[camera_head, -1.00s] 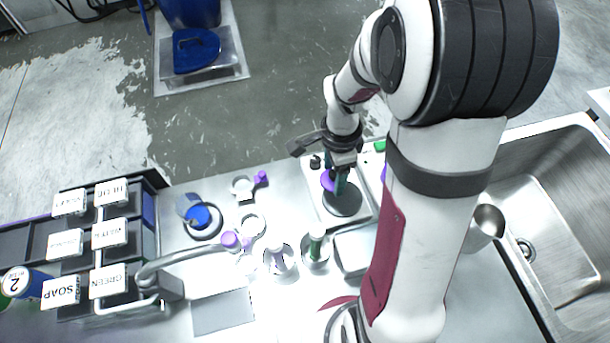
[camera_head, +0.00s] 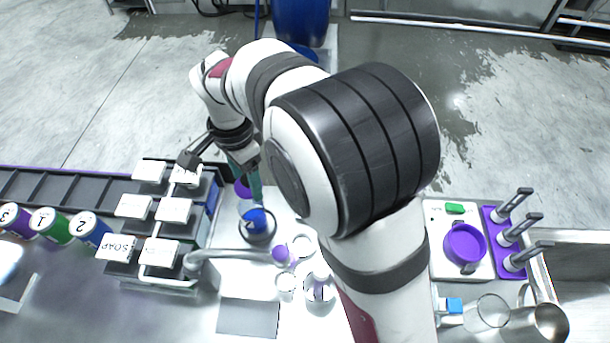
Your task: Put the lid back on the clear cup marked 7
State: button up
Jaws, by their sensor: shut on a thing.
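My gripper (camera_head: 250,188), with teal fingers, is at the upper middle left in the head view, pointing down. It is shut on a small purple thing, seemingly the lid (camera_head: 241,189), partly hidden by the fingers. Just below it in the picture stands a clear cup with blue contents (camera_head: 256,221), on a round dark-rimmed base. The purple thing appears above the cup's far side; I cannot tell whether they touch. No 7 can be read on the cup.
A purple pot (camera_head: 465,243) sits on a white plate at far right.

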jog(key=shift+s+a+f, duration=0.1)
jog(key=shift+s+a, duration=0.05)
jog(key=shift+a, duration=0.2)
jog(key=shift+f, duration=3.1)
jog(key=shift+f, duration=0.15)
jog(key=o, duration=1.4)
jog(key=shift+r, duration=3.55)
